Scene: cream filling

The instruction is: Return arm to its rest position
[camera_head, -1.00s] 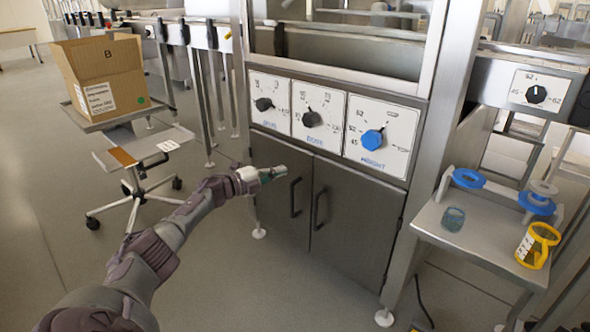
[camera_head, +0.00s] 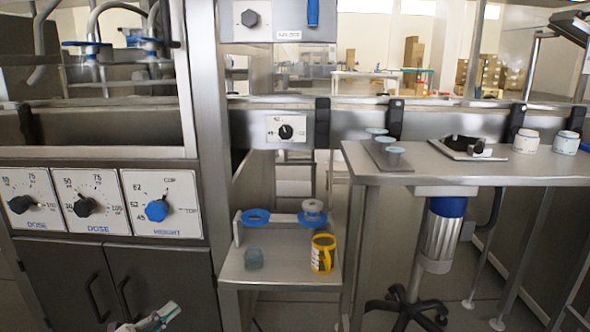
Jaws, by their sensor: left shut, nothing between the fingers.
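My left gripper (camera_head: 152,322) shows at the bottom edge of the head view, in front of the dark cabinet doors. Its fingers are shut with nothing between them. Only the gripper's tip shows; the rest of the arm is out of view below. My right gripper is not in view.
A steel machine with dials, among them a blue height knob (camera_head: 157,210), stands at the left. A small side table (camera_head: 290,283) holds blue rings, a glass jar (camera_head: 253,258) and a yellow container (camera_head: 322,253). A taller steel table (camera_head: 440,168) stands at the right.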

